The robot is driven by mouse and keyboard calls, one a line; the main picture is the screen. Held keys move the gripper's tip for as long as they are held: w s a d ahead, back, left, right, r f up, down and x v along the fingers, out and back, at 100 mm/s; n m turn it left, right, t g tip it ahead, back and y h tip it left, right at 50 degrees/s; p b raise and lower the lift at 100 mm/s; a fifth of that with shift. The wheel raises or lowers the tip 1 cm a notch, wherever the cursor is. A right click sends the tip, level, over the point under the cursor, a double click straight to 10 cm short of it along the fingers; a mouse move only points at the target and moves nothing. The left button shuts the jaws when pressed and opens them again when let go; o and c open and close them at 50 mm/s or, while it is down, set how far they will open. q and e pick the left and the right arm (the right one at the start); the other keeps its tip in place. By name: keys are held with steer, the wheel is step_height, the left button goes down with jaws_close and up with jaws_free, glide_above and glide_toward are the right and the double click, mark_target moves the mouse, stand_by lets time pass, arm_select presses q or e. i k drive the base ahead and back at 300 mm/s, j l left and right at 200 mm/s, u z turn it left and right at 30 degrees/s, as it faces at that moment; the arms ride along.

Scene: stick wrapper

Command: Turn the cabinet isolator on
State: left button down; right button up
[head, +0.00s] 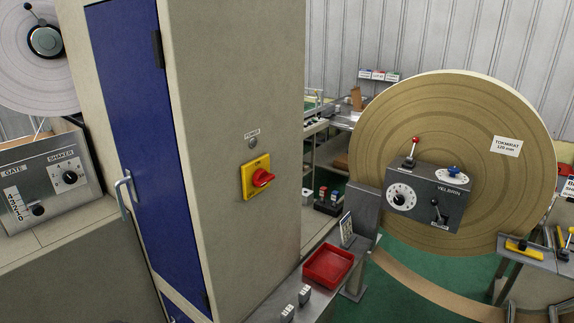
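The cabinet isolator (262,179) is a red rotary knob on a yellow plate (249,190). It sits on the beige side of the tall cabinet (230,80). The red handle is tilted, its right end a little raised; I cannot read any position marks. A small round grey lamp or button (252,143) with a label plate sits above it, unlit as far as I can see. Neither of my grippers shows in the head view.
The cabinet's blue door (135,120) has a grey handle (127,193). A red tray (328,265) lies on a grey ledge right of the cabinet. A large brown roll (450,110) with a grey control box (428,198) stands at the right. A grey control panel (45,180) is at the left.

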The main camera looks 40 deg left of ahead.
mark_target(261, 177)
steer(key=i+u, duration=0.25)
steer(key=u, duration=0.15)
steer(key=i+l+u, duration=0.2)
steer(key=u, duration=0.2)
steer(key=i+l+u, duration=0.25)
steer(key=u, duration=0.2)
steer(key=i+l+u, duration=0.25)
steer(key=u, duration=0.15)
